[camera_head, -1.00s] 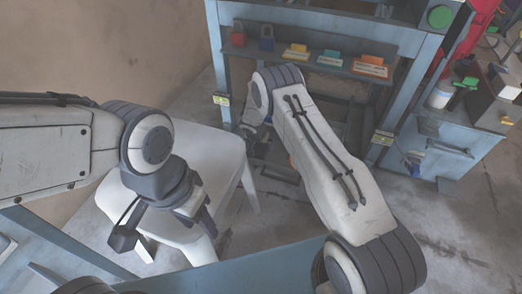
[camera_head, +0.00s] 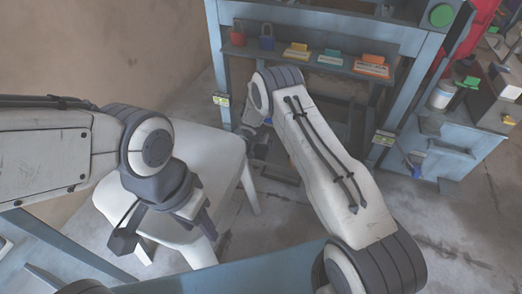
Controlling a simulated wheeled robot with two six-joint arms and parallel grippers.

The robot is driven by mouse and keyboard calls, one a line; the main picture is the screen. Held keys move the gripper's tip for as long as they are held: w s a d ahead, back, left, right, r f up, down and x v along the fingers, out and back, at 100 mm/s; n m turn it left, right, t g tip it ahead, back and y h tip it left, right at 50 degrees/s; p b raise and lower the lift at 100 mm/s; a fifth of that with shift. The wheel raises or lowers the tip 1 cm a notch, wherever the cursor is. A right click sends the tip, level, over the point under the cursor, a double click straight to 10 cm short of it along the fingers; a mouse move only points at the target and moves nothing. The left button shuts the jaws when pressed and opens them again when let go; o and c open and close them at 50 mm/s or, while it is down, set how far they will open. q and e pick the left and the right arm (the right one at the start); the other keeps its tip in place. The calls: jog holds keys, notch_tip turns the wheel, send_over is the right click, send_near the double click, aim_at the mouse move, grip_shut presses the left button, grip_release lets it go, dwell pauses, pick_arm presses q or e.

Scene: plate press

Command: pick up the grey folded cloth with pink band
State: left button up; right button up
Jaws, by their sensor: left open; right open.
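I see no grey folded cloth with a pink band in this view. My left gripper (camera_head: 165,232) points down in front of the white stool, its two dark fingers spread apart with nothing between them. My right arm reaches away from me toward the blue press frame. My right gripper (camera_head: 250,132) is small and partly hidden behind its own arm, near the frame's lower left; I see nothing held in it.
A white stool (camera_head: 205,150) stands left of the blue press frame (camera_head: 217,60). Padlocks and coloured tags line its shelf (camera_head: 315,62). A blue side bench (camera_head: 455,140) with several items is at right. A blue surface (camera_head: 235,277) crosses the bottom.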

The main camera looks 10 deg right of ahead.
jog(key=c, duration=1.2)
jog(key=shift+c, duration=0.2)
